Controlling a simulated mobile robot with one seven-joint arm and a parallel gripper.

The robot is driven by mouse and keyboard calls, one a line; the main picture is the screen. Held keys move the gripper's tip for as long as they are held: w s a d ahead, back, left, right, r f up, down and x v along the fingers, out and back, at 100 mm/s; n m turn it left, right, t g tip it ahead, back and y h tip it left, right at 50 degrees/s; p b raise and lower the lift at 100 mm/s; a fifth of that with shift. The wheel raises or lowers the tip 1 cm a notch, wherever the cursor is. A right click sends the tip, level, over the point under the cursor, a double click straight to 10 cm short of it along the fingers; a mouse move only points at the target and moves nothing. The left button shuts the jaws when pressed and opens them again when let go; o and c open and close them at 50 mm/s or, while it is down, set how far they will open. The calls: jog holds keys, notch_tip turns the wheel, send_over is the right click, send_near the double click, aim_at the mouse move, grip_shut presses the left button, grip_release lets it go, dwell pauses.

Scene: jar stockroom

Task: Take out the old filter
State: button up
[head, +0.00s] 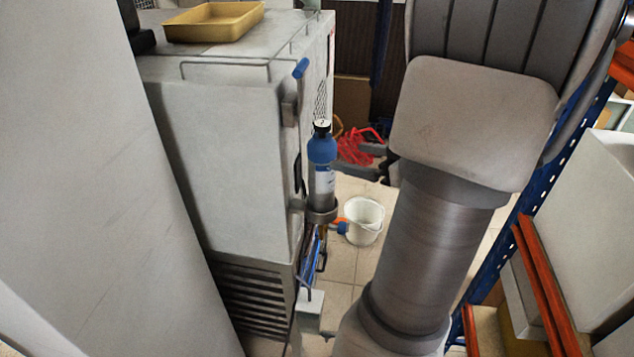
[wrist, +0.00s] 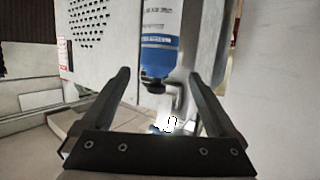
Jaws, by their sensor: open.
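The old filter (head: 321,180) is a grey-white cylinder with a label, a blue upper part and a black top knob. It stands upright in a ring holder (head: 322,214) on the side of a grey machine (head: 220,150). In the wrist view the filter (wrist: 160,50) shows with its blue end and black knob pointing down the picture, between and beyond my fingertips. My gripper (wrist: 159,74) is open, with a gap on both sides of the filter and no visible contact. The head view does not show my gripper.
A yellow tray (head: 213,22) sits on the machine, behind a rail with a blue-ended bar. A white bucket (head: 364,221) and red hose (head: 357,147) are on the floor beyond the filter. A blue rack post (head: 493,240) with orange beams (head: 543,280) stands at right.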

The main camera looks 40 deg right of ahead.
aim_at(333, 152)
jog(key=x, duration=0.7)
jog(key=shift+w, duration=0.3)
jog(key=shift+p+x, duration=0.6)
jog(key=shift+x, duration=2.15)
jog(key=shift+d+r, duration=0.1)
grip_shut()
